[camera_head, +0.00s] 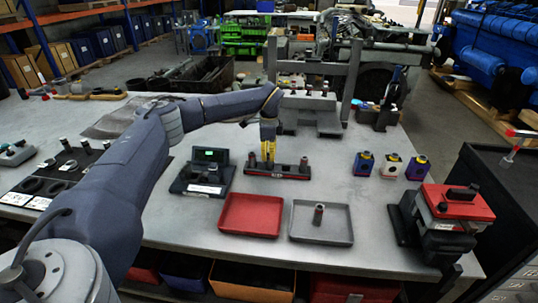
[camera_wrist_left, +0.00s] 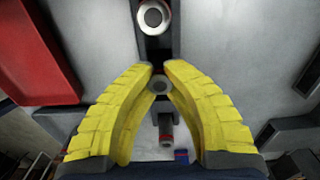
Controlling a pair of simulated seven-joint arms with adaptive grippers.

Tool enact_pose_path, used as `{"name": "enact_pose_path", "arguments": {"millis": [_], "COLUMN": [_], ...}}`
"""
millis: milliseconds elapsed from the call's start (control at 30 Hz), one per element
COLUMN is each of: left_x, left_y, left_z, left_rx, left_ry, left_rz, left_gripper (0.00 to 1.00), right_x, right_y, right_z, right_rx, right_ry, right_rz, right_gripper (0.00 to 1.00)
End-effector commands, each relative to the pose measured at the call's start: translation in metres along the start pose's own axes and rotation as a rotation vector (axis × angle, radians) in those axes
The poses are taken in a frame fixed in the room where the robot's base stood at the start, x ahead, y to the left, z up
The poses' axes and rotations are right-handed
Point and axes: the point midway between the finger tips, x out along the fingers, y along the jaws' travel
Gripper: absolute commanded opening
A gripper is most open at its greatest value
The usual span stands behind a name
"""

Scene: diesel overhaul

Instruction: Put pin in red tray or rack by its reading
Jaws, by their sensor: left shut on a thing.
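My left gripper (camera_head: 268,160) points down over the black rack with a red front edge (camera_head: 277,174). Its yellow fingers (camera_wrist_left: 158,72) are shut on a grey pin (camera_wrist_left: 158,87) at the middle of the rack. I cannot tell whether this pin is seated or raised. Another pin (camera_head: 303,165) stands at the rack's right end, also in the wrist view (camera_wrist_left: 153,16). One more (camera_head: 252,159) stands at its left end. The empty red tray (camera_head: 250,232) lies in front of the rack. A gauge with a green display (camera_head: 209,155) stands left of the rack; its reading is illegible.
A grey tray (camera_head: 335,237) with an upright pin (camera_head: 318,214) lies right of the red tray. Blue, white and purple blocks (camera_head: 392,166) stand farther right. A red-topped vise-like device (camera_head: 450,205) is at the right edge. A metal frame (camera_head: 315,100) stands behind the rack.

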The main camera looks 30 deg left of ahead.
Motion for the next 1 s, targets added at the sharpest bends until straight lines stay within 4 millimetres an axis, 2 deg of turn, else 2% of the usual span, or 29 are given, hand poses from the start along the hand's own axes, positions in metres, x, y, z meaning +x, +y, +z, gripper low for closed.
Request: {"name": "enact_pose_path", "arguments": {"millis": [200,233,400,433,600,633,767,1000], "left_x": [-0.0005,-0.0005,-0.0004,-0.0003,-0.0002,0.0003,0.0002,-0.0003], "left_y": [-0.0003,-0.0003,-0.0002,-0.0002,-0.0002,0.0,0.0,-0.0001], "left_z": [-0.0003,-0.0003,-0.0003,-0.0003,-0.0002,-0.0001,-0.0001,-0.0001], "left_rx": [0.0,0.0,0.001,0.001,0.001,0.001,0.001,0.001], "left_ry": [0.001,0.001,0.001,0.001,0.0,0.0,0.0,0.0], "left_rz": [-0.001,-0.001,-0.001,-0.001,-0.001,0.0,0.0,-0.001], "left_gripper": [0.0,0.13,0.33,0.36,0.36,0.44,0.58,0.58], "right_x": [0.0,0.0,0.0,0.0,0.0,0.0,0.0,0.0], "right_y": [-0.0001,-0.0001,-0.0001,-0.0001,-0.0001,-0.0001,-0.0001,-0.0001], "right_z": [0.0,0.0,0.0,0.0,0.0001,0.0001,0.0001,0.0], "right_rx": [0.0,0.0,0.0,0.0,0.0,0.0,0.0,0.0], "right_ry": [0.0,0.0,0.0,0.0,0.0,0.0,0.0,0.0], "right_rz": [0.0,0.0,0.0,0.0,0.0,0.0,0.0,0.0], "right_gripper": [0.44,0.44,0.44,0.44,0.44,0.44,0.44,0.44]}}
